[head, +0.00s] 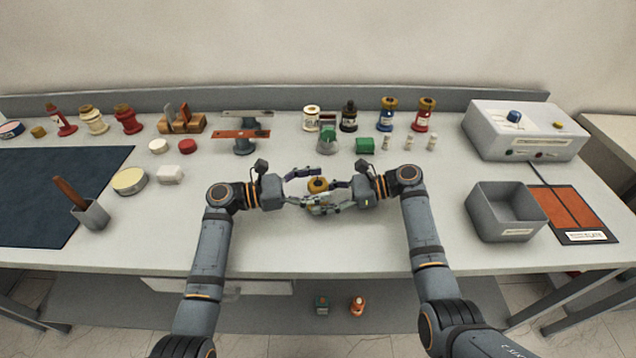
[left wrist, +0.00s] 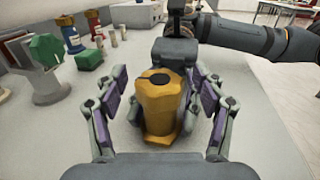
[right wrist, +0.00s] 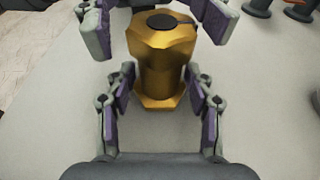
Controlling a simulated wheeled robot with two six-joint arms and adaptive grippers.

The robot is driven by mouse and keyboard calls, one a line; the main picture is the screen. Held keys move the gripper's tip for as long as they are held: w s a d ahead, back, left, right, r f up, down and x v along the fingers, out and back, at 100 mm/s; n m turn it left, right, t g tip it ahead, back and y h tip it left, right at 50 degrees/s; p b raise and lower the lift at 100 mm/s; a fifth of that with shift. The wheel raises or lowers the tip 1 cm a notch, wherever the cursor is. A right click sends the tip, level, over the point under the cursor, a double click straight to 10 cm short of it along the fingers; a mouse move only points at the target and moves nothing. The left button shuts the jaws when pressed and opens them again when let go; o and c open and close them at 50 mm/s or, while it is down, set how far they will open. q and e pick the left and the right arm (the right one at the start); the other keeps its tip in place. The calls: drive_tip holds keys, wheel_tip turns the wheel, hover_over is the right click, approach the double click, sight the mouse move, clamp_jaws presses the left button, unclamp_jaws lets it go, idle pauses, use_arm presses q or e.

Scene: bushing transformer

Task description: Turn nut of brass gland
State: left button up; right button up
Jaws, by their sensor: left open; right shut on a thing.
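The brass gland (head: 318,184) stands upright at the front middle of the table, between my two grippers. It has a faceted nut with a dark round centre on top, a round body and a wider faceted foot. My left gripper (left wrist: 160,100) is open, its fingers on either side of the gland (left wrist: 160,108). In the right wrist view, the left fingers flank the nut (right wrist: 160,40) at the top. My right gripper (right wrist: 158,85) is shut on the gland, its fingers lower down around the body (right wrist: 160,75). Exact finger contact is hard to see.
Bottles (head: 388,112), green-topped parts and small vials stand behind the grippers. A grey open bin (head: 505,215) and a white instrument box (head: 525,130) are at the right. A dark mat (head: 60,190) and a cup with a brush (head: 90,213) are at the left.

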use_arm(q)
drive_tip(key=shift+w+d, duration=0.1)
drive_tip(key=shift+d, duration=0.2)
drive_tip(key=c, duration=1.2)
drive_tip(key=n+t, duration=0.1)
drive_tip(key=t, duration=0.1)
drive_tip(key=n+t+y, duration=0.1)
drive_tip(key=n+t, duration=0.1)
drive_tip(key=shift+f+y, duration=0.1)
drive_tip(key=shift+y, duration=0.2)
drive_tip(key=shift+n+t+y, duration=0.8)
drive_tip(key=shift+n+t, duration=0.1)
drive_tip(key=shift+t, duration=0.5)
drive_tip(key=o, duration=1.2)
